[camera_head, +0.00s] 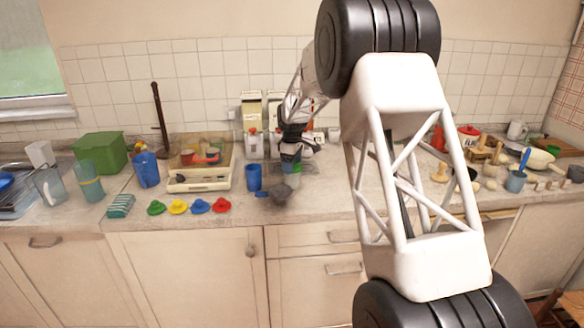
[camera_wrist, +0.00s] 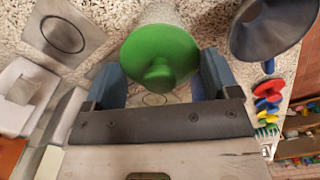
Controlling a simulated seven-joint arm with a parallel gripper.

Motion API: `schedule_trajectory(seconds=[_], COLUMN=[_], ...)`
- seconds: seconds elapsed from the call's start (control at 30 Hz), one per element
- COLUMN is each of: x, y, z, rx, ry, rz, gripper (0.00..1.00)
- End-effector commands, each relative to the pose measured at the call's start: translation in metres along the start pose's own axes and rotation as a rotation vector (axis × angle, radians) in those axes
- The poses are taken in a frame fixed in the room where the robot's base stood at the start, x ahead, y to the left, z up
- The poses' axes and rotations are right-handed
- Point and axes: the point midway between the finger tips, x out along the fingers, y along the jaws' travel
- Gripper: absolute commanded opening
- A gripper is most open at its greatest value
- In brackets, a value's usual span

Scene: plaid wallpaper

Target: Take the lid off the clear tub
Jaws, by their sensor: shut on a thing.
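A round green lid (camera_wrist: 150,48) with a green knob fills the space between the two blue fingers of my gripper (camera_wrist: 161,60) in the wrist view. My gripper is shut on it. A pale, see-through shape, likely the clear tub (camera_wrist: 166,12), shows just past the lid; I cannot tell whether the lid still touches it. In the head view my gripper (camera_head: 291,150) points down over the counter, with a bit of the green lid (camera_head: 297,168) below it. The tub is hard to make out there.
A blue cup (camera_head: 253,177) stands just left of my gripper. Green, yellow, blue and red (camera_head: 221,205) small lids lie along the counter's front. A cream tray (camera_head: 205,180) and a green box (camera_head: 99,152) are further left. Wooden items and mugs (camera_head: 516,181) stand at right.

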Motion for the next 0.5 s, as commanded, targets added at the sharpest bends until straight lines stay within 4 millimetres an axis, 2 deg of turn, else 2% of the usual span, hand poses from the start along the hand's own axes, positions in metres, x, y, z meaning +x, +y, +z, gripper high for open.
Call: schedule_trajectory(seconds=[0.27,0.5], x=[-0.006,-0.028], y=[0.000,0.000], z=[0.000,0.000], rx=[0.000,0.000], ry=[0.000,0.001], rz=[0.000,0.002], gripper=[0.59,0.59])
